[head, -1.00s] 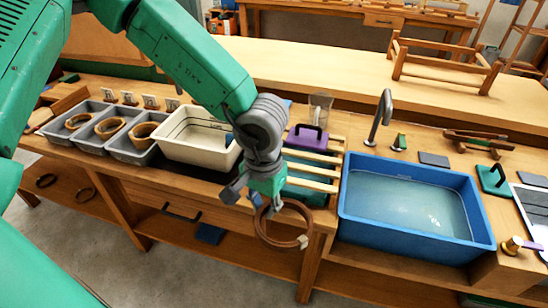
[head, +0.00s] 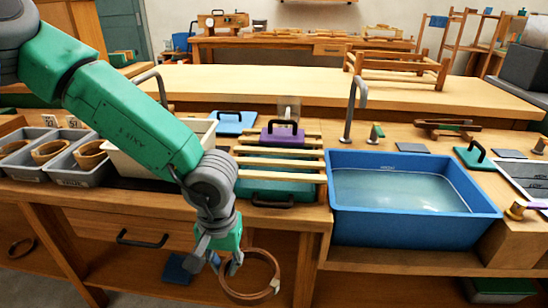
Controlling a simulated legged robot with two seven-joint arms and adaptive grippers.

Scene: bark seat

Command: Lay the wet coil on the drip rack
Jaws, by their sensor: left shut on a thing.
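A reddish-brown coil (head: 246,299) with a small pale tag hangs from my left gripper (head: 226,262). The gripper is shut on the coil's upper left side and points down, in front of the bench and below its top. The drip rack (head: 282,176), pale wooden slats above a green tray (head: 262,190), sits on the bench up and right of the gripper. Its slats look bare apart from a purple block with a dark handle (head: 282,134) at its back end. My right gripper is not in view.
A blue basin of water (head: 415,235) stands right of the rack, with a tap (head: 352,108) behind it. A cream tub is partly hidden behind my left arm. Grey bins (head: 80,172) with coils stand at left. A drawer handle (head: 142,238) is on the bench front.

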